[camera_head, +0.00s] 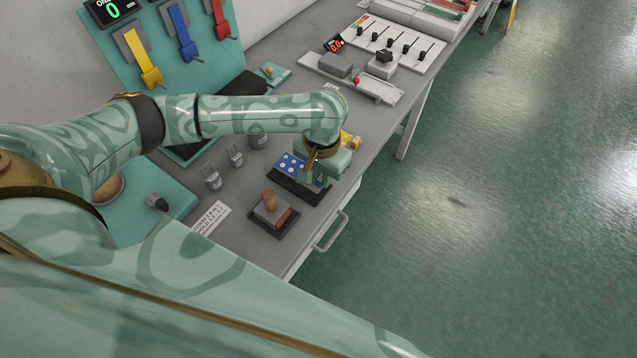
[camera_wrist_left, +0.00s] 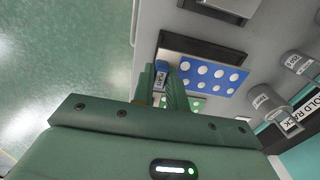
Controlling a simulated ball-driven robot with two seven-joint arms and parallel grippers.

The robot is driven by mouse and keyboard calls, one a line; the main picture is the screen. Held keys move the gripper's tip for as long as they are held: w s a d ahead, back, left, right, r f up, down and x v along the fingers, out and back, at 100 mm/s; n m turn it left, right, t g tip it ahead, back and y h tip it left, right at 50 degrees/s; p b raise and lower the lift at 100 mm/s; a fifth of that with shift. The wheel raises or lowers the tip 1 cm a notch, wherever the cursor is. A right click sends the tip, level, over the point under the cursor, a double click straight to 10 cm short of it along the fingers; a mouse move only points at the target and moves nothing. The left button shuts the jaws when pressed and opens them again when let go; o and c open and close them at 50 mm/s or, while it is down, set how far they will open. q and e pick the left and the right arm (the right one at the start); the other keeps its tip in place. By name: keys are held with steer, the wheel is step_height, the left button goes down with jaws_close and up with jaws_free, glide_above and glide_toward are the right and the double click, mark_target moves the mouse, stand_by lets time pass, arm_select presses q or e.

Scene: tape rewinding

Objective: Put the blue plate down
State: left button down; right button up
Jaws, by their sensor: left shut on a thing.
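The blue plate (camera_head: 288,164) with white dots is at a dark rectangular holder (camera_head: 304,193) near the table's front edge. In the left wrist view, the blue plate (camera_wrist_left: 209,77) lies beside the gripper fingers, with a dark recess (camera_wrist_left: 203,49) along one side. My left gripper (camera_head: 314,172) is low over the table and shut on the plate at its edge; its fingers (camera_wrist_left: 168,88) show in the wrist view. I cannot tell whether the plate rests fully on the holder. My right gripper is not in view.
A yellow plate (camera_head: 350,139) lies just beyond the gripper. Several small labelled canisters (camera_head: 236,156) stand to the left, near a white label card (camera_head: 211,217). A drawer handle (camera_head: 331,232) juts from the table front.

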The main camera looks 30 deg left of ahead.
arm_select(q)
steer(key=f+b, duration=0.1)
steer(key=f, duration=0.1)
steer(key=a+f+b, duration=0.1)
steer(key=f, duration=0.1)
steer(key=shift+w+f, duration=0.15)
steer(key=shift+f, duration=0.1)
steer(key=shift+r, duration=0.2)
steer(key=shift+f, duration=0.1)
steer(key=c, duration=1.5)
jaws_free()
steer(key=shift+o, duration=0.5)
